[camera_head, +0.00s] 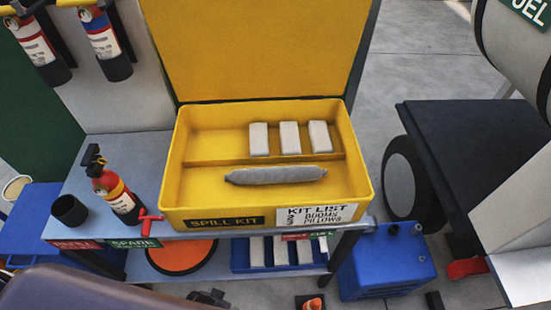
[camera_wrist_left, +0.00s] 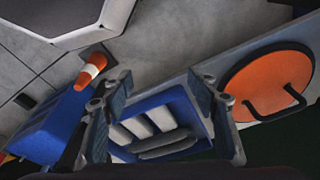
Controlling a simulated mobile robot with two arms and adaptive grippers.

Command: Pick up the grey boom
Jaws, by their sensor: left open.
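A grey boom (camera_head: 275,175) lies lengthwise in the front part of the open yellow spill kit box (camera_head: 180,160) in the head view. In the left wrist view, a blue tray (camera_wrist_left: 184,104) on the lower shelf holds pale pillows (camera_wrist_left: 142,122) and a long grey boom shape (camera_wrist_left: 165,143) along its near side. My left gripper (camera_wrist_left: 158,82) is open and empty, its fingers on either side of the tray in that view. Its distance above the tray is unclear. The tray (camera_head: 239,255) is partly hidden under the upper shelf in the head view. My right gripper is not in view.
Three white pillows (camera_head: 289,138) lie in the box's back part. A fire extinguisher (camera_head: 114,190) and black cup (camera_head: 69,210) stand left of it. An orange disc (camera_wrist_left: 262,82) with a handle lies beside the tray. A cone (camera_wrist_left: 93,68) and blue container (camera_head: 388,262) stand on the floor.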

